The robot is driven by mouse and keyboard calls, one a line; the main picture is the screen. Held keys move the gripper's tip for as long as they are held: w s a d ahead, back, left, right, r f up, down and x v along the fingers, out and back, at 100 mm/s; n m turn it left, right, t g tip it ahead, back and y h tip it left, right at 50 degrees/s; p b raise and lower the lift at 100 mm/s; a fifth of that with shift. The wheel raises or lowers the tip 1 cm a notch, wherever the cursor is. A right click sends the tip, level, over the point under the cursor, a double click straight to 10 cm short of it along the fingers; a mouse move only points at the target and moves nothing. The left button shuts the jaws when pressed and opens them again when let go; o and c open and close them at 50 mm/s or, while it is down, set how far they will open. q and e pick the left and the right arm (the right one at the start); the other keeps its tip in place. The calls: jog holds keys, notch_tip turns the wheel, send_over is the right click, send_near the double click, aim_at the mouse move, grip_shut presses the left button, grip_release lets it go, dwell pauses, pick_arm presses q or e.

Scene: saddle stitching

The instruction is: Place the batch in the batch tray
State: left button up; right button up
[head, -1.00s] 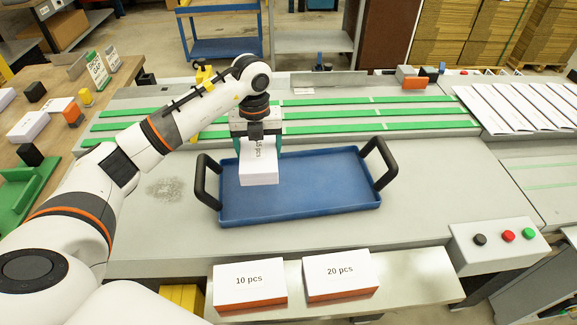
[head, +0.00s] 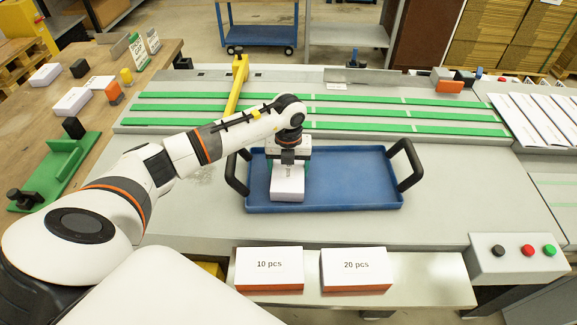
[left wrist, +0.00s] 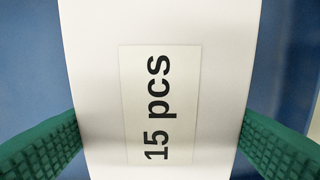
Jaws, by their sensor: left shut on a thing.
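The batch (head: 287,187) is a white block of stacked sheets. In the left wrist view its label reads "15 pcs" (left wrist: 160,105). My left gripper (head: 288,165) is shut on it, with green ridged fingers on both sides of the batch. The batch is at the left part of the blue batch tray (head: 350,180), inside the rim. It looks low in the tray, but I cannot tell whether it touches the tray floor. The tray has a black handle at each end. My right gripper is not in view.
Two stacks, labelled "10 pcs" (head: 269,266) and "20 pcs" (head: 356,267), lie on the front shelf. A button box (head: 527,256) stands at the front right. Green strips (head: 350,128) run behind the tray. The right part of the tray is empty.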

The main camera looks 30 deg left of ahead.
pick_arm(q)
jog(key=shift+f, duration=0.15)
jog(key=o, duration=1)
jog(key=shift+o, duration=1.2)
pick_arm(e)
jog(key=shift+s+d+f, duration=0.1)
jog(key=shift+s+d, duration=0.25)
pick_arm(q)
jog(key=shift+r, duration=0.7)
notch_tip(320, 180, up, 11)
jog(key=b, duration=0.3)
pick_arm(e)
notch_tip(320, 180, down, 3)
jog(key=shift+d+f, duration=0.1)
